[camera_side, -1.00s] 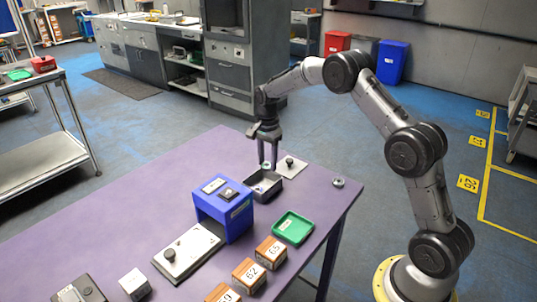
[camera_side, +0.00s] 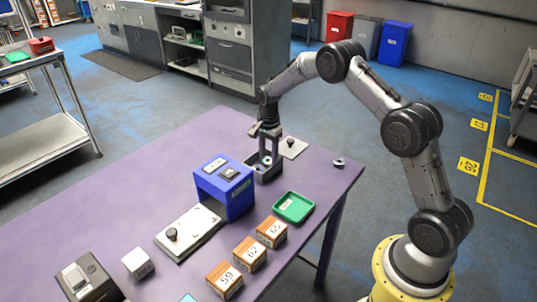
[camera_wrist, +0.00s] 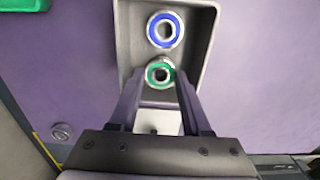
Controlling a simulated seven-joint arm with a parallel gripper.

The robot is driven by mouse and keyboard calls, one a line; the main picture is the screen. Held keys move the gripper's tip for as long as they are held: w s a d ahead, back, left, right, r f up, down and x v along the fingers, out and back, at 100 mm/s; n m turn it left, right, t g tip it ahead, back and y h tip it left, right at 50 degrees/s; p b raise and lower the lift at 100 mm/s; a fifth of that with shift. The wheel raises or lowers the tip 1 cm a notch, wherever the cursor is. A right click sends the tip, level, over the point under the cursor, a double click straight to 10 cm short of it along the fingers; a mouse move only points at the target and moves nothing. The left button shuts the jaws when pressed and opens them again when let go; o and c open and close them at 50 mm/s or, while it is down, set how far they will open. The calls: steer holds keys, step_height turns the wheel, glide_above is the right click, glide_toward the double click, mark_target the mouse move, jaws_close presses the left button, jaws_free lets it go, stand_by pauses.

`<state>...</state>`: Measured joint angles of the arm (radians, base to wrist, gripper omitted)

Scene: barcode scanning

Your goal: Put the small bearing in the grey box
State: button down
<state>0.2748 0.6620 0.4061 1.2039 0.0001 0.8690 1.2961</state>
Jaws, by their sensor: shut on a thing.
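The grey box (camera_wrist: 205,50) is an open tray on the purple table, and it also shows in the side view (camera_side: 278,173). A blue-ringed bearing (camera_wrist: 152,36) lies inside it. My gripper (camera_wrist: 159,82) is shut on the small green-ringed bearing (camera_wrist: 150,81). The fingers reach down into the box area, with the held bearing over the box floor, close beside the blue-ringed one. I cannot tell whether the held bearing touches the floor. In the side view my gripper (camera_side: 266,160) partly covers the box.
A blue scanner housing (camera_side: 238,205) stands close to the box. A green tray (camera_side: 294,207) and several numbered cartons (camera_side: 250,253) are nearer the front. Another metal ring (camera_side: 339,162) lies by the right table edge. A pale plate with a dark knob (camera_side: 293,146) lies behind the box.

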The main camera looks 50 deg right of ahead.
mark_target(268, 160)
stand_by(0.3)
steer(key=shift+c, duration=1.4)
jaws_free()
steer(key=shift+r, duration=4.05)
